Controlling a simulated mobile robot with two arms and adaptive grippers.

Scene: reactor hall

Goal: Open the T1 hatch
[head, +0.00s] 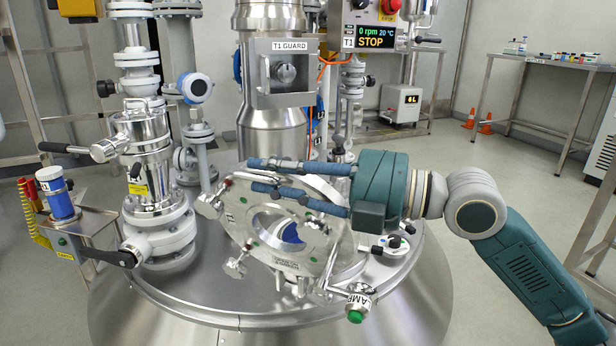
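The T1 hatch (316,237) is a round metal lid with a sight glass (280,228) in its middle, on top of the steel vessel. It looks tilted, but I cannot tell how far its rim is off the vessel. Clamp knobs (236,268) sit around its edge. My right gripper (252,176) reaches in from the right. Its two dark blue fingers lie parallel and apart over the far side of the hatch and hide part of it. I see nothing held between the fingers, and cannot tell if they touch the lid. My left gripper is out of view.
A lamp fitting (352,303) stands at the front right of the hatch. The T1 GUARD box (287,73) and its column rise behind. A tall valve (148,190) stands at left.

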